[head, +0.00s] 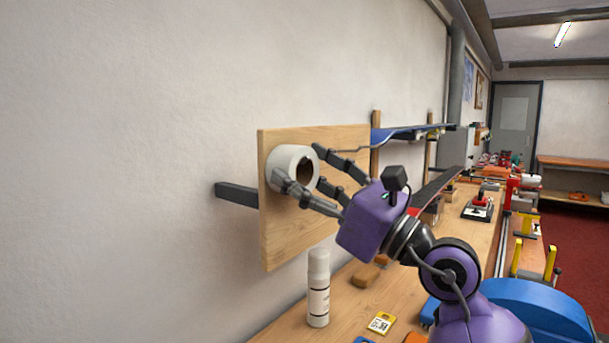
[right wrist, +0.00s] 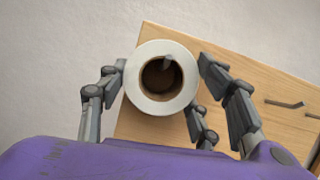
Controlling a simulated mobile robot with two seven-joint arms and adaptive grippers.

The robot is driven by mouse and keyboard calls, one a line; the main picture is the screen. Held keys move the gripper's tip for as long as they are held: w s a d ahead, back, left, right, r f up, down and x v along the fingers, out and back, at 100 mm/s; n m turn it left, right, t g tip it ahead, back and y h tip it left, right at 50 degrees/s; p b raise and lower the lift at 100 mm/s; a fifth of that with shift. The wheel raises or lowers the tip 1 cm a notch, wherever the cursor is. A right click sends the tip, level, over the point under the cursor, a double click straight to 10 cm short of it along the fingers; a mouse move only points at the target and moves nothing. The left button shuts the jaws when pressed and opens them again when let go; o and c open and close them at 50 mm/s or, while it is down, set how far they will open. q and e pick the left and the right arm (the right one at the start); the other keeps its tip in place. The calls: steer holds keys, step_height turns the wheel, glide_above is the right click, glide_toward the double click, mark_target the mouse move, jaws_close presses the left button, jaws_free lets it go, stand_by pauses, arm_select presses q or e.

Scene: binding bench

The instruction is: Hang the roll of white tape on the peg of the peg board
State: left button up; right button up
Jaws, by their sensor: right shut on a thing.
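The roll of white tape (head: 281,163) is held against or close to the front of the wooden peg board (head: 285,232). My right gripper (head: 300,168) is shut on the roll, its fingers around the outside. In the right wrist view, the roll (right wrist: 137,80) faces me with its dark hole, between the fingertips of the gripper (right wrist: 161,77). A grey peg (right wrist: 167,62) shows in the upper part of the hole. I cannot tell whether the roll's weight rests on it. Another peg (right wrist: 284,103) stands bare at the right on the board. My left gripper is not in view.
A white bottle (head: 318,290) stands on the bench below the board. A yellow label card (head: 381,323) and a brown block (head: 366,275) lie near it. A blue shelf (head: 405,132) is fixed beyond the board. The wall at left is bare.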

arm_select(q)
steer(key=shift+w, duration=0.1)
arm_select(e)
steer(key=o, duration=1.1)
steer(key=shift+c, duration=0.2)
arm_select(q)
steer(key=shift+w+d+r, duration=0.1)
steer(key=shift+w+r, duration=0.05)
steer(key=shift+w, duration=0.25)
arm_select(e)
steer(key=shift+o, duration=0.2)
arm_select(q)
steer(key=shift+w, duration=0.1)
arm_select(e)
steer(key=shift+o, duration=1.1)
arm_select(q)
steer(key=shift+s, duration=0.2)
